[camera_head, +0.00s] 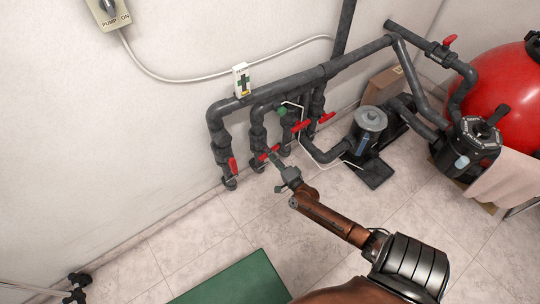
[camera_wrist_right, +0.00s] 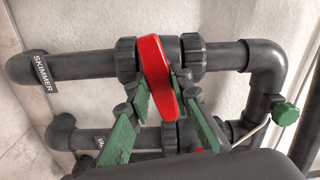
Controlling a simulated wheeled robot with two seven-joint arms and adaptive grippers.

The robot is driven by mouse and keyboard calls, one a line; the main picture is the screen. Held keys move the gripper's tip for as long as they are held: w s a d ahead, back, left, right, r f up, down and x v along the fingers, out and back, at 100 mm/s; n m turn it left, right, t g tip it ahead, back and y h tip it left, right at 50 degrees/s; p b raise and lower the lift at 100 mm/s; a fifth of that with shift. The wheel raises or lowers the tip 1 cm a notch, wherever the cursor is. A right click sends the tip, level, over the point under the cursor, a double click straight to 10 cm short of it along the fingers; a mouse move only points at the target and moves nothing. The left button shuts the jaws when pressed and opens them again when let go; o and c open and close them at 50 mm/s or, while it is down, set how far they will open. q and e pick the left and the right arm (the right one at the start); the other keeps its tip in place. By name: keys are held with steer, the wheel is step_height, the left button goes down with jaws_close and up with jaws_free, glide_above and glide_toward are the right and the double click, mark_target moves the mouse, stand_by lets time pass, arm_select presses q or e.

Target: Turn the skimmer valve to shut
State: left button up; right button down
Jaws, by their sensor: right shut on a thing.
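The skimmer valve has a red handle (camera_wrist_right: 160,75) on a dark grey pipe (camera_wrist_right: 95,65) with a SKIMMER label (camera_wrist_right: 41,70). The handle lies across the pipe, slightly tilted. My right gripper (camera_wrist_right: 160,92) has its green fingers on both sides of the handle and is shut on it. In the head view, my right gripper (camera_head: 271,156) is at the second upright pipe from the left, and red handle ends (camera_head: 263,157) show around its fingers. The fingers hide the handle's middle there. My left gripper is not in view.
Other red handles are close by: one on the leftmost pipe (camera_head: 232,165), one to the right (camera_head: 326,117). A green knob (camera_head: 281,112) is near the pipes. A pump (camera_head: 368,125) and a red tank (camera_head: 500,85) stand right. A green mat (camera_head: 232,282) lies on the floor.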

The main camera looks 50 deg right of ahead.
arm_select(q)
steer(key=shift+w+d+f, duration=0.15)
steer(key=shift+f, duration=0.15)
arm_select(e)
steer(key=shift+m, duration=1.1)
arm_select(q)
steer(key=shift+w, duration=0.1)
arm_select(e)
steer(key=c, duration=1.7)
jaws_free()
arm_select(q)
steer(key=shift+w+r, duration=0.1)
arm_select(e)
steer(key=v, duration=1.2)
